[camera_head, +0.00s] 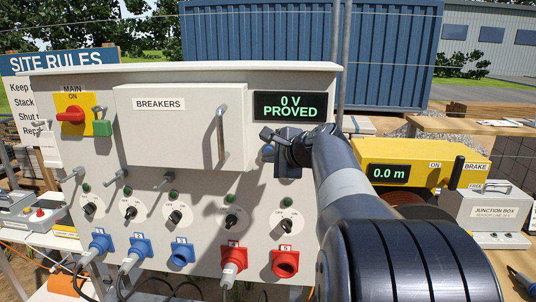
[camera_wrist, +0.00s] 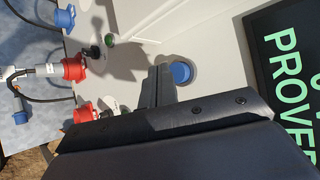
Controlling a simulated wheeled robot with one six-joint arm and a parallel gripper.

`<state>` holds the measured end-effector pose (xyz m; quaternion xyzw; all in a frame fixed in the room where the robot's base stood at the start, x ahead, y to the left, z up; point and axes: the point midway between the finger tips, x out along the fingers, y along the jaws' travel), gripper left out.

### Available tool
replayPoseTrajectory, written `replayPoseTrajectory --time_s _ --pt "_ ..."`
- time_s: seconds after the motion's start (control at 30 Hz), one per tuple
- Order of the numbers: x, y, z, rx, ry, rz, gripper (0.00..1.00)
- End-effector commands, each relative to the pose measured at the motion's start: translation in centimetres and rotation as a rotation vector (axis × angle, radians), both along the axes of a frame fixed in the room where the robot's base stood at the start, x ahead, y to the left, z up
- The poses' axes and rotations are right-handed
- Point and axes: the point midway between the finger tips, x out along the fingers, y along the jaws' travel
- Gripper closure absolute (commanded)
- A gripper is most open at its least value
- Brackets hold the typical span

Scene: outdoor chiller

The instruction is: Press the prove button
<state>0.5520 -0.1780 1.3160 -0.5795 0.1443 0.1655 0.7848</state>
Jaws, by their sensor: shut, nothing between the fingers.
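The blue round button (camera_wrist: 181,73) sits on the pale panel beside the display in the wrist view. My gripper (camera_head: 267,134) is shut and empty in front of the panel, under the display. In the wrist view its fingertips (camera_wrist: 158,72) lie just left of the button. I cannot tell whether they touch it.
The panel holds a breakers box (camera_head: 185,125) with a handle, a red main switch (camera_head: 71,115), several black knobs and blue and red sockets (camera_head: 285,263). A yellow unit (camera_head: 420,160) reading "0.0 m" and a junction box (camera_head: 487,212) stand at the right.

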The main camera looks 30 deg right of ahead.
Motion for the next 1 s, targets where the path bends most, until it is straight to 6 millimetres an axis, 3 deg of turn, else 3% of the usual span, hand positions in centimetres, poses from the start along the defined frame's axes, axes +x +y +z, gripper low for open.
replayPoseTrajectory --time_s 0.27,0.7,1.0 --pt "-0.2 0.2 0.0 0.000 0.000 0.000 1.00" --pt "-3.7 2.5 0.0 -0.001 -0.002 0.000 1.00" --pt "-4.1 2.8 0.0 0.000 0.000 0.000 1.00"
